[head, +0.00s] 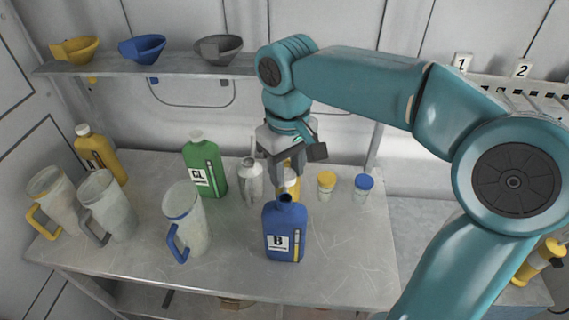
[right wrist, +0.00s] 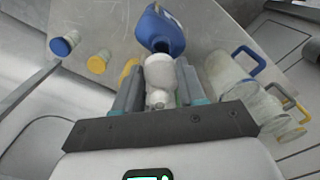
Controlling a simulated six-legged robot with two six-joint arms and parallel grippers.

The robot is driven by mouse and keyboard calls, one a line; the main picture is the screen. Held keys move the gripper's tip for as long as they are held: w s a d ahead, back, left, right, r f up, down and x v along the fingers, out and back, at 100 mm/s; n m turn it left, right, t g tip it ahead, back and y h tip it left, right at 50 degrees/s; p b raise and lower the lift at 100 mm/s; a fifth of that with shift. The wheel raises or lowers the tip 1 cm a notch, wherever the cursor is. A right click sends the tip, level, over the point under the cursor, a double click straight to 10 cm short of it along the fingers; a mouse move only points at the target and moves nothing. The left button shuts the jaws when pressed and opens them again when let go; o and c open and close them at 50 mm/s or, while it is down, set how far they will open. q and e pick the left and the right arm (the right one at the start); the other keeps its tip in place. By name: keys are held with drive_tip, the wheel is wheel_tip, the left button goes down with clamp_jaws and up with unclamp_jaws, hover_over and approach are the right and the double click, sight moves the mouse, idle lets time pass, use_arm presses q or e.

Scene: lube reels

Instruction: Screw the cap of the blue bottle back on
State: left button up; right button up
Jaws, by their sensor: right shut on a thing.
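The blue bottle (head: 284,236), marked B, stands upright near the front of the table. Its dark mouth is open and bare. It also shows tilted at the top of the right wrist view (right wrist: 165,30). My right gripper (head: 287,176) points down just behind and above the bottle's mouth, apart from it. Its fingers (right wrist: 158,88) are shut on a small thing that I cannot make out. A pale silver can (right wrist: 162,72) shows between or beyond the fingers; in the head view it (head: 250,184) stands left of them. I cannot identify a cap. My left gripper is not in view.
A green bottle (head: 205,168), clear jugs (head: 187,222) and a yellow bottle (head: 100,155) stand to the left. Small jars with yellow (head: 326,188) and blue (head: 363,188) lids stand to the right. Funnels sit on the shelf (head: 180,66) behind. The front right of the table is clear.

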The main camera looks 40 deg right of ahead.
sight(287, 175)
drive_tip(key=shift+w+a+f, duration=0.15)
drive_tip(key=shift+f, duration=0.05)
drive_tip(key=shift+w+f+b, duration=0.2)
drive_tip(key=shift+f+b, duration=0.05)
drive_tip(key=shift+b, duration=0.1)
drive_tip(key=shift+w+f, duration=0.15)
drive_tip(key=shift+f, duration=0.2)
drive_tip(key=shift+d+f+b, duration=0.25)
drive_tip(key=shift+f+b, duration=0.05)
drive_tip(key=shift+b, duration=0.1)
drive_tip(key=shift+s+f, duration=0.2)
drive_tip(key=shift+s, duration=0.15)
drive_tip(key=shift+s+a+f+b, duration=0.15)
drive_tip(key=shift+f+b, duration=0.05)
drive_tip(key=shift+b, duration=0.25)
drive_tip(key=shift+a+f, duration=0.1)
drive_tip(key=shift+f, duration=0.2)
drive_tip(key=shift+w+f+b, duration=0.45)
drive_tip(key=shift+f+b, duration=0.2)
drive_tip(key=shift+s+d+f, duration=0.1)
drive_tip(key=shift+d+f, duration=0.15)
drive_tip(key=shift+s+a+f+b, duration=0.15)
drive_tip(key=shift+s+f+b, duration=0.1)
drive_tip(key=shift+b, duration=0.15)
drive_tip(key=shift+w+f, duration=0.1)
drive_tip(key=shift+w, duration=0.2)
drive_tip(key=shift+s, duration=0.25)
drive_tip(key=shift+w, duration=0.1)
